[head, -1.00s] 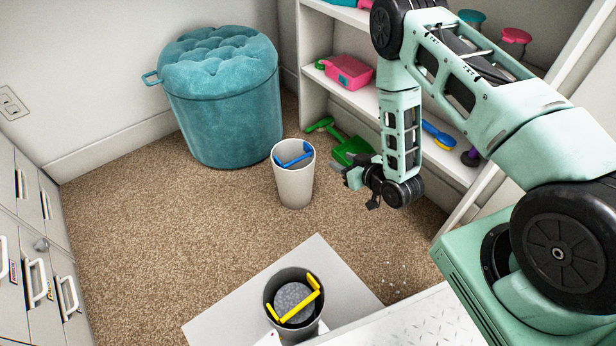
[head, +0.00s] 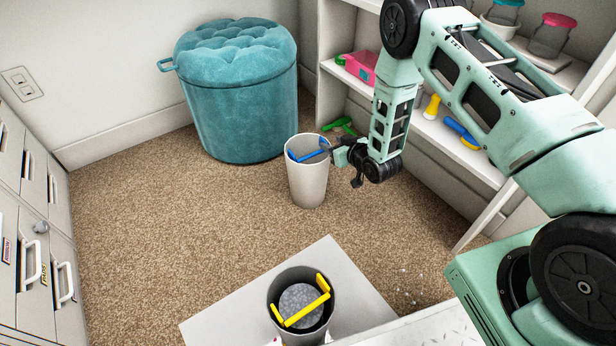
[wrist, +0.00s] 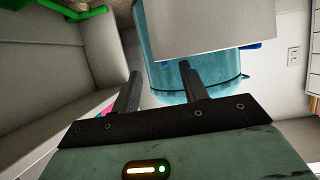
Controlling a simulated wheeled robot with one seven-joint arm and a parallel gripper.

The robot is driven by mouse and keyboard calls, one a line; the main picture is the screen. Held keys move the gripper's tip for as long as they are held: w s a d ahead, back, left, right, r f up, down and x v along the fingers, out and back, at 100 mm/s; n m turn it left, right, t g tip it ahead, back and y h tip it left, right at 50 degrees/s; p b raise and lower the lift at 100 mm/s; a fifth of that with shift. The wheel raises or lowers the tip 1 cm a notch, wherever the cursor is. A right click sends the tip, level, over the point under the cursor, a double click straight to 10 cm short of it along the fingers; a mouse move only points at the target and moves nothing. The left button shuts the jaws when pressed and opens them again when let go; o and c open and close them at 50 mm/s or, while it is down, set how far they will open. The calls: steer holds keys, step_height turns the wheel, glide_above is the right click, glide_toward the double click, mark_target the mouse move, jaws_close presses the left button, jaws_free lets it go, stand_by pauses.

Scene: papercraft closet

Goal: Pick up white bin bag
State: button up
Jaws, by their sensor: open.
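A white bin (head: 308,185) stands upright on the carpet, with a blue bar (head: 307,153) across its open mouth. I cannot make out a bag apart from the bin and bar. My gripper (head: 339,155) is open and empty, just right of the bin's rim; I cannot tell whether it touches. In the wrist view, the bin's pale wall (wrist: 220,25) fills the upper middle, with a bit of the blue bar (wrist: 254,45) past its edge. The open fingers (wrist: 160,85) show below it, with nothing between them.
A teal tufted ottoman (head: 240,110) stands behind the bin. White shelves (head: 445,140) with toys and jars are at the right. Drawers (head: 35,225) line the left. Carpet between is clear.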

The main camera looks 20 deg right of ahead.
mark_target(323, 139)
steer(key=x, duration=0.1)
steer(key=b+x, duration=0.1)
steer(key=shift+w+a+f, duration=0.15)
steer(key=shift+w+f, duration=0.05)
steer(key=shift+f, duration=0.15)
steer(key=shift+w+a+b, duration=0.1)
steer(key=shift+w+b, duration=0.25)
steer(key=shift+w, duration=0.15)
jaws_close()
